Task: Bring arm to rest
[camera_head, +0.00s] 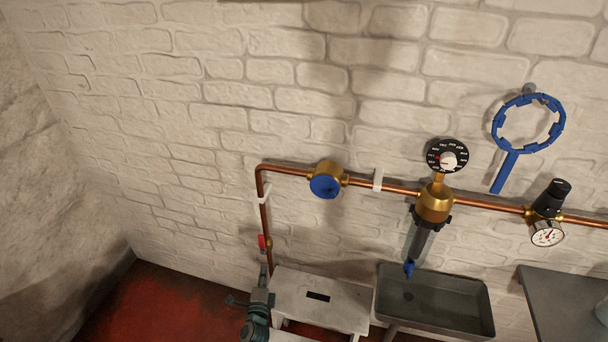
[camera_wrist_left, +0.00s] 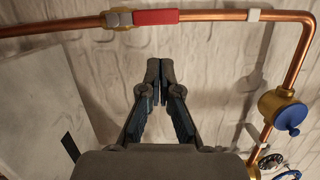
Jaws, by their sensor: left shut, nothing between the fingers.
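My left gripper (camera_head: 263,274) is low in the head view, in front of the lower end of the vertical copper pipe and beside the white step stool. In the left wrist view the left gripper's two dark fingers (camera_wrist_left: 159,68) meet at their tips. They are shut with nothing between them, in front of the white brick wall. The fingertips look apart from the copper pipe (camera_wrist_left: 215,15) and its red valve handle (camera_wrist_left: 156,17). My right gripper is not in view.
A white step stool (camera_head: 345,298) stands right of my left gripper. A grey sink (camera_head: 440,327) and a grey tabletop (camera_head: 560,295) stand farther right. A blue-knobbed valve (camera_head: 325,187), a black dial (camera_head: 438,148), a gauge (camera_head: 547,234) and a blue ring tool (camera_head: 506,172) are along the wall.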

